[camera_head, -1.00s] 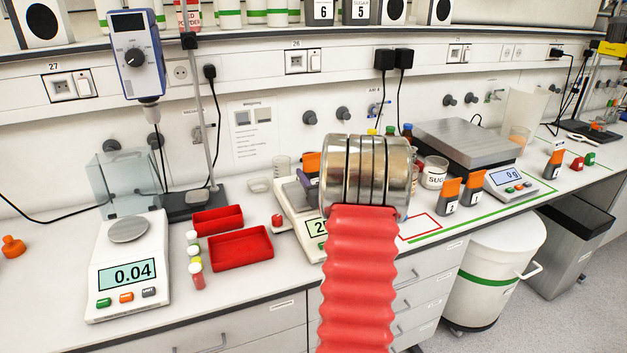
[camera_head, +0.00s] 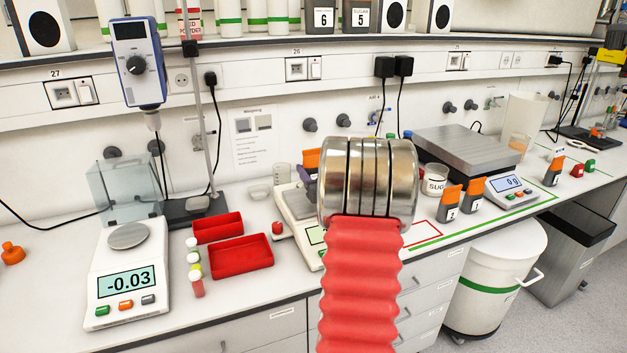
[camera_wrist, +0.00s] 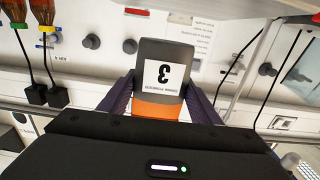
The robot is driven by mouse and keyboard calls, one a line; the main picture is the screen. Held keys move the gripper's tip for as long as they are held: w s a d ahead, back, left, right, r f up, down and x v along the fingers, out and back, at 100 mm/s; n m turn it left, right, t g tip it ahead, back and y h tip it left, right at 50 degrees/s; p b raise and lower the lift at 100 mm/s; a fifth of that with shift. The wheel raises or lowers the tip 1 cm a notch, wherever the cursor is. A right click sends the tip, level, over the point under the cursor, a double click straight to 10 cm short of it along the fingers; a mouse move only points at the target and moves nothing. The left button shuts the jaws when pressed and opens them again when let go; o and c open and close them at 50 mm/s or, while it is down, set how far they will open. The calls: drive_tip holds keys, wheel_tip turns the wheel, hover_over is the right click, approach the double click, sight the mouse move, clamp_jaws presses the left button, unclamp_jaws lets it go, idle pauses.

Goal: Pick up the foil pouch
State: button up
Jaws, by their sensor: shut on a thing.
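In the wrist view, my gripper (camera_wrist: 160,100) has its dark purple fingers closed on both sides of a dark grey and orange pouch (camera_wrist: 163,77). The pouch has a white label with a 3, seen upside down. In the head view my arm hides most of the gripper. Only an orange part of the pouch (camera_head: 311,158) and a bit of a purple finger show left of the metal wrist, above the middle scale (camera_head: 297,203). I cannot see the pouch's lower end there, nor the gap to the scale.
Similar grey and orange pouches (camera_head: 450,203) stand on the right of the bench, beside a large balance (camera_head: 467,147) and a sugar tub (camera_head: 436,180). Red trays (camera_head: 240,254), small vials and a left scale (camera_head: 128,270) stand on the left. A red outlined mark lies right of my arm.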

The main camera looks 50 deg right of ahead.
sight(315, 151)
wheel_tip(315, 151, up, 6)
drive_tip(key=shift+r, duration=0.1)
drive_tip(key=shift+s, duration=0.2)
idle(0.9)
